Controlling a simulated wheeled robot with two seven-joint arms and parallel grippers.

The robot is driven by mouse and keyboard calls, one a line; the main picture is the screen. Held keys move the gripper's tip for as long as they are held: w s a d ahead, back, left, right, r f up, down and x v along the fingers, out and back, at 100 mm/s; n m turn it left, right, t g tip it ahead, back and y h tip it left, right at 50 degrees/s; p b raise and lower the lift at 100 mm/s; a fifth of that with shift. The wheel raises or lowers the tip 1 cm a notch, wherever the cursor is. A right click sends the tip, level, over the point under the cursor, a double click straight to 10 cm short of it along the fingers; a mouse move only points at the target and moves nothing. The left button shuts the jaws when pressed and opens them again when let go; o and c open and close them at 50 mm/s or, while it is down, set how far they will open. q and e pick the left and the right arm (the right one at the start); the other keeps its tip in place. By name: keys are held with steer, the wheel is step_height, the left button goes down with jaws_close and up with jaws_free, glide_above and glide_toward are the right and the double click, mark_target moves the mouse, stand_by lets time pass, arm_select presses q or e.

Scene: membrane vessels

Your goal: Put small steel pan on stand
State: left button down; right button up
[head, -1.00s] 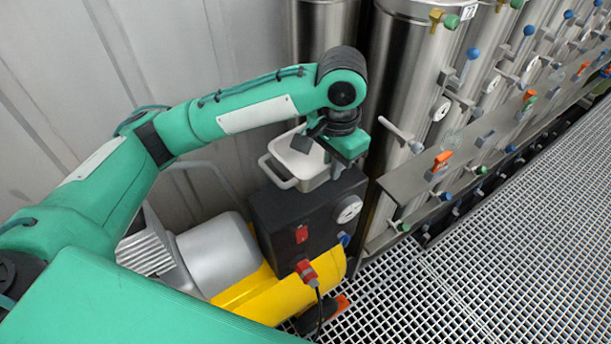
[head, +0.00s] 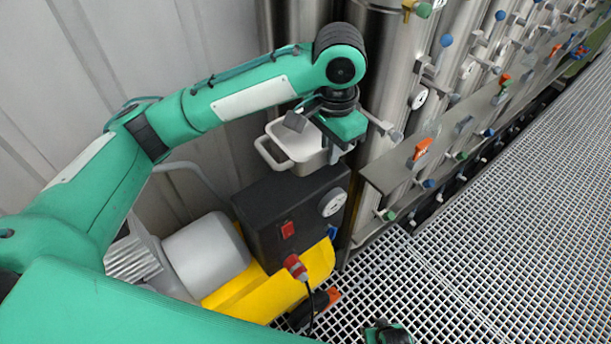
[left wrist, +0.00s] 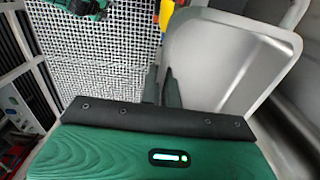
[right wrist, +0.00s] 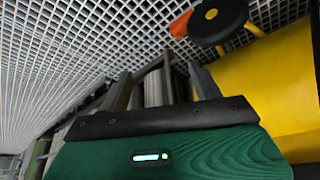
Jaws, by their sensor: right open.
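The small steel pan (head: 292,150), a shallow pale rectangular pan with a loop handle, hangs in the air above the black box (head: 275,205) in the head view. My left gripper (head: 333,150) is at the pan's right side, shut on its edge. In the left wrist view the pan (left wrist: 228,62) fills the upper right, its rim beside the close-set fingers (left wrist: 162,85). My right gripper (right wrist: 161,75) is open and empty in its wrist view, over the grating. I cannot make out a stand for certain.
A grey motor (head: 205,253) on a yellow base (head: 250,298) stands below the pan. Steel vessels (head: 365,85) with valves and a rail (head: 400,165) are close to the right. The grating floor (head: 480,250) is open at right. A corrugated wall (head: 130,60) is behind.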

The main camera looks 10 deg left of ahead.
steer(key=w+a+r+n+t+y, duration=0.1)
steer(key=w+a+r, duration=0.3)
steer(key=w+r, duration=0.3)
steer(key=w+a+r+t, duration=0.1)
steer(key=w+a+r, duration=0.4)
steer(key=r, duration=0.3)
steer(key=w+a+r+n+t+y, duration=0.15)
steer(key=a+r, duration=0.25)
steer(key=r, duration=0.5)
steer(key=w+a+r+n+y, duration=0.1)
steer(key=w+a+r, duration=0.25)
steer(key=r, duration=0.55)
steer(key=s+a+r+n+t+y, duration=0.1)
steer(key=s+a+r+y, duration=0.3)
steer(key=r, duration=0.8)
steer(key=s+a+r+n+h, duration=0.1)
steer(key=s+r+n, duration=0.1)
steer(key=s+r, duration=0.65)
steer(key=s+a+r+n+t+y, duration=0.1)
steer(key=s+a+r+y, duration=0.15)
steer(key=r, duration=1.25)
steer(key=f+x, duration=0.1)
steer(key=x, duration=1.1)
steer(key=shift+h, duration=0.3)
steer(key=shift+d+g, duration=0.1)
steer(key=shift+g, duration=0.15)
steer(key=shift+c, duration=0.3)
